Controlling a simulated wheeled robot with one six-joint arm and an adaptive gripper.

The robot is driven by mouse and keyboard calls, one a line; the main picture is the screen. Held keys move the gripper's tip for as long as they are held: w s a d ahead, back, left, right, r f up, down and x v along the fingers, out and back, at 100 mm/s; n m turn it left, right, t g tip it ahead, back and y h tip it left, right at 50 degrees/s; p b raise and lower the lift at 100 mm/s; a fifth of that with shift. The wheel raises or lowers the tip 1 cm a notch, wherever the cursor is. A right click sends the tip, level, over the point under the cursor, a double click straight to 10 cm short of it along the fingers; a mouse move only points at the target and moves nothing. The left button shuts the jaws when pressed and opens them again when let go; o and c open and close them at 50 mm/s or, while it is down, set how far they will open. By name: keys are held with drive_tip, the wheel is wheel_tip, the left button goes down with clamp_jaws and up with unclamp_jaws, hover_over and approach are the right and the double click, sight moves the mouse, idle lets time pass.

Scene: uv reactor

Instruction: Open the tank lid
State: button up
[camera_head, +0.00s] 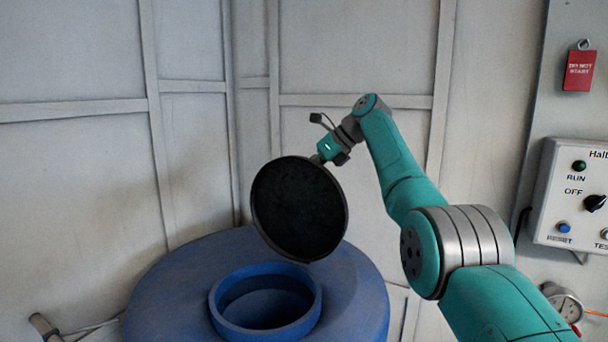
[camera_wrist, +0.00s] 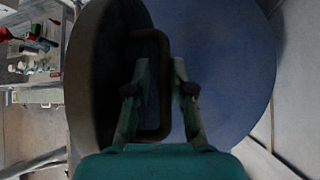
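The tank (camera_head: 165,295) is a large blue drum with a round raised opening (camera_head: 265,325) on top. Its round black lid (camera_head: 298,210) stands steeply tilted up behind the opening, clear of the hole, with its dark underside towards the head camera. Whether a hinge joins its lower edge to the tank is hidden. My gripper (camera_head: 330,158) is behind the lid's upper right edge. In the wrist view, my gripper's two fingers (camera_wrist: 160,75) are apart and straddle the lid's dark bar handle (camera_wrist: 164,110), with a gap visible beside the bar.
A control box (camera_head: 570,195) with a knob and buttons is on the right wall, below a red tag (camera_head: 579,70). A gauge (camera_head: 565,305) is at the lower right. Pale panelled walls (camera_head: 80,55) stand behind the tank. A cluttered shelf (camera_wrist: 35,55) shows at the left of the wrist view.

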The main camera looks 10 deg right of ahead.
drive_tip(key=v, duration=1.1)
drive_tip(key=shift+d, duration=0.25)
drive_tip(key=shift+s+r, duration=0.1)
